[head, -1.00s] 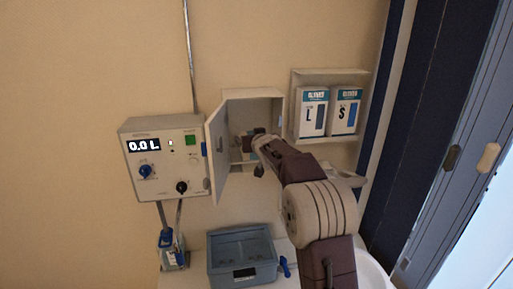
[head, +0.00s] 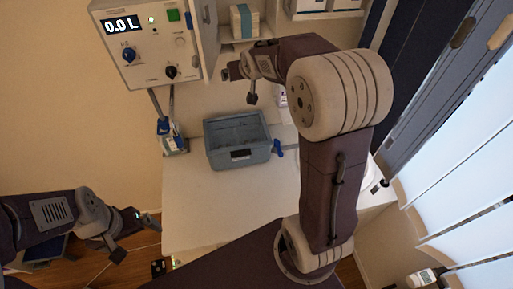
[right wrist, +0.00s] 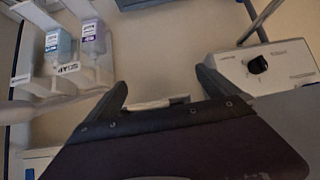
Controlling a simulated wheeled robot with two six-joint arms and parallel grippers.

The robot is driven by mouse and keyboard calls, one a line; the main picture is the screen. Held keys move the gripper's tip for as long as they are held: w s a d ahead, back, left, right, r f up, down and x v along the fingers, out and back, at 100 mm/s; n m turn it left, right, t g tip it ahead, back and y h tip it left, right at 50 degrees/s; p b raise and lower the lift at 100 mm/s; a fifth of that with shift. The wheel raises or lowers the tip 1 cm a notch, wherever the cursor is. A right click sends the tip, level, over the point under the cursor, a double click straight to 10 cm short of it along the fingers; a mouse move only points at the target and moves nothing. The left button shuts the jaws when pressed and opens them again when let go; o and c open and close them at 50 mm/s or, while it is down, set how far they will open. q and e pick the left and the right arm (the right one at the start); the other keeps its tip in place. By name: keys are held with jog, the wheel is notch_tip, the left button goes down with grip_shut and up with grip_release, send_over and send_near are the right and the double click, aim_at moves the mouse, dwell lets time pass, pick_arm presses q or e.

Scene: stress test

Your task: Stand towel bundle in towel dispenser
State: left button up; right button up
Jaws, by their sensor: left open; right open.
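The towel dispenser (head: 239,46) is an open white wall cabinet at the top of the head view, its upper part cut off by the frame. Its door (head: 208,40) stands open at the left. The towel bundle (head: 243,21), pale with a teal band, is inside the dispenser and looks upright. My right gripper (head: 240,84) is open and empty, below and in front of the dispenser, apart from the bundle. Its two spread fingers (right wrist: 162,80) show in the right wrist view. My left gripper (head: 136,239) is open and empty at the lower left, far from the dispenser.
A control box (head: 150,42) reading 0.0 L hangs left of the dispenser door. A grey bin (head: 238,142) stands on the white counter (head: 200,205) below. Two soap bottles (right wrist: 92,36) hang in a wall holder. The counter's front left is clear.

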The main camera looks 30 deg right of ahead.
jog(key=s+a+f+g, duration=0.3)
jog(key=s+f, duration=0.2)
jog(key=s, duration=0.4)
jog(key=s+a+f+n+g+y, duration=0.1)
jog(key=s+a+f+g, duration=0.1)
jog(key=s+f, duration=0.4)
jog(key=s+a+f+n+g+y, duration=0.1)
jog(key=s+a+f+g, duration=0.2)
jog(key=s, duration=0.9)
notch_tip(320, 180, down, 4)
jog(key=shift+a+r+g, duration=0.25)
jog(key=shift+a+g, duration=0.05)
jog(key=shift+a, duration=0.3)
jog(key=shift+w, duration=0.1)
notch_tip(320, 180, down, 19)
jog(key=b, duration=1.8)
jog(key=shift+r+b, duration=0.15)
jog(key=shift+b, duration=0.25)
